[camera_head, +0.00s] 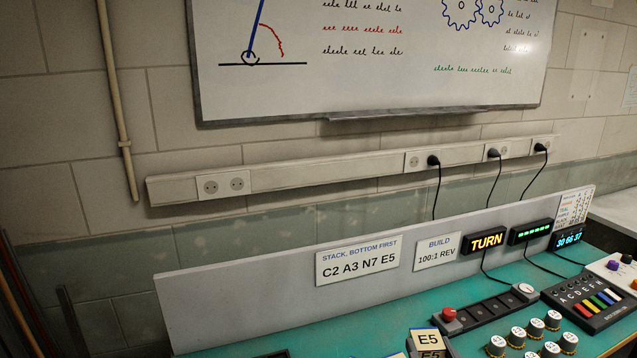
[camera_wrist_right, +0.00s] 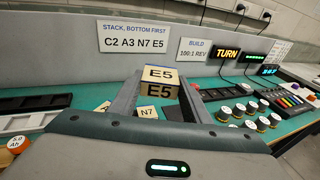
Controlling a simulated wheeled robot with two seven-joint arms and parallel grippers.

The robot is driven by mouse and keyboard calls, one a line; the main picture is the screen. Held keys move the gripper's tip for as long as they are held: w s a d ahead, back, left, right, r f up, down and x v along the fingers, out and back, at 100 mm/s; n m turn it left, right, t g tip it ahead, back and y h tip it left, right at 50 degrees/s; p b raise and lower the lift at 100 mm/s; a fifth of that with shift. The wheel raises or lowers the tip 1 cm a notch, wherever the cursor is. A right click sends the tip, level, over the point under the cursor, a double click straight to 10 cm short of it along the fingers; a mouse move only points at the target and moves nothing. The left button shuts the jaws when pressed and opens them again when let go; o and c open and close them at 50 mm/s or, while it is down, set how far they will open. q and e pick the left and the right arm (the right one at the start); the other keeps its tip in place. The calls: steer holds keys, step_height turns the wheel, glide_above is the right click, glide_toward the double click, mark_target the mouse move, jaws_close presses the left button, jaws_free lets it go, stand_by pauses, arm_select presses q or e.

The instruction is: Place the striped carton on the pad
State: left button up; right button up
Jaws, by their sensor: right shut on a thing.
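My right gripper (camera_wrist_right: 160,78) is shut on a block marked E5 (camera_wrist_right: 160,89), with a finger on each side of it. The block has dark E5 lettering on pale and tan faces. In the head view the E5 block (camera_head: 427,338) shows at the bottom edge, with my right gripper (camera_head: 431,350) partly cut off there. A lower block marked N7 (camera_wrist_right: 148,112) shows beneath the E5 block in the wrist view; whether they touch I cannot tell. I make out no striped carton and no clear pad in either view. My left gripper is not in view.
Several capped cylinders (camera_head: 517,334) stand right of the gripper on the green bench (camera_head: 300,338). Behind them are a button strip (camera_head: 487,309) and a device with coloured keys (camera_head: 600,303). A grey back panel (camera_head: 230,290) bears a sign reading C2 A3 N7 E5 (camera_head: 358,261).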

stand_by(0.4)
steer(key=shift+w+d+f+n+y, duration=0.3)
steer(key=shift+w+d+f, duration=0.1)
steer(key=shift+w+d, duration=0.05)
steer(key=w+d+f+n+y, duration=0.1)
steer(key=d+f+y, duration=0.1)
steer(key=d, duration=0.2)
steer(key=w+d+f+n+g+y, duration=0.1)
steer(key=w+d+n+y, duration=0.1)
steer(key=d+y, duration=0.1)
steer(key=shift+d+f, duration=0.35)
steer(key=shift+d, duration=0.5)
steer(key=shift+w+a, duration=0.1)
steer(key=w+a+f+p, duration=0.1)
steer(key=a+f, duration=0.1)
steer(key=a, duration=0.1)
steer(key=w+a+f+p, duration=0.1)
steer(key=w+a+f, duration=0.1)
steer(key=a, duration=0.1)
steer(key=w+a+f+p, duration=0.1)
steer(key=w+a+f, duration=0.1)
steer(key=a+f, duration=0.1)
steer(key=shift+w+a+p, duration=0.15)
steer(key=shift+a+p, duration=0.15)
steer(key=shift+a, duration=0.25)
